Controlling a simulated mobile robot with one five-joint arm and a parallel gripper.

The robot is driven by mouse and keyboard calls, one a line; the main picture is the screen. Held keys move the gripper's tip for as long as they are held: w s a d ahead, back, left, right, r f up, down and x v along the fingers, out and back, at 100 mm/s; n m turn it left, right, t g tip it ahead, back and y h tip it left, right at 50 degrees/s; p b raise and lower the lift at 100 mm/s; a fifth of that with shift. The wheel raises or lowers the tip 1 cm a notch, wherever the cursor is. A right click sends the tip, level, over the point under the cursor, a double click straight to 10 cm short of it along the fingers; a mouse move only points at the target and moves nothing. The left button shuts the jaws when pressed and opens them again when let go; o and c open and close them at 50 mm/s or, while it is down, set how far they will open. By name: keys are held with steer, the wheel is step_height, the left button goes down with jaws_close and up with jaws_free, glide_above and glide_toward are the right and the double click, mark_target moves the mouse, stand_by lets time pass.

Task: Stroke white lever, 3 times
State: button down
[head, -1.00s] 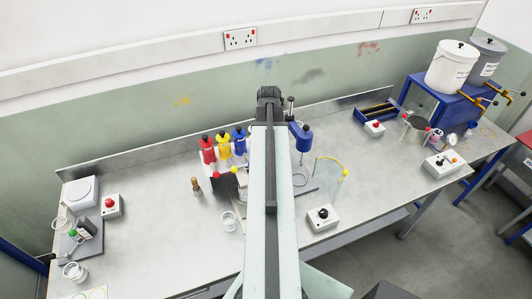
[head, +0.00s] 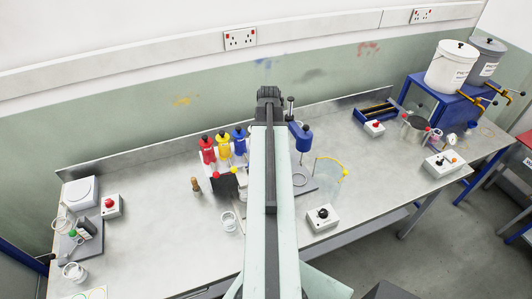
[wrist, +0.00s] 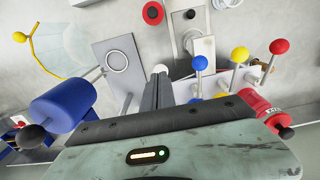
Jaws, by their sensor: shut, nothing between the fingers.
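The white lever's round white knob (wrist: 160,69) shows in the wrist view, right at the tips of my gripper. My gripper (wrist: 157,84) is shut, its two dark fingers together with nothing between them. I cannot tell whether the fingertips touch the knob. To the right in the wrist view stand the blue lever (wrist: 199,62), the yellow lever (wrist: 240,55) and the red lever (wrist: 279,46). In the head view my arm hides the white lever and the gripper fingers; the red lever (head: 216,175) and yellow lever (head: 234,170) show left of the arm.
Red (head: 207,150), yellow (head: 223,146) and blue (head: 239,141) bottles stand behind the levers. A blue stirrer-like device (wrist: 62,100) is close on the left in the wrist view. A control box with a black knob (head: 322,216) stands right of my arm. The bench's left middle is clear.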

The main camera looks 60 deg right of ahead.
steer(key=shift+f+b, duration=3)
step_height(320, 180, up, 6)
steer(key=p, duration=0.6)
steer(key=shift+r, duration=0.2)
steer(key=shift+f, duration=0.2)
steer(key=shift+f, duration=0.1)
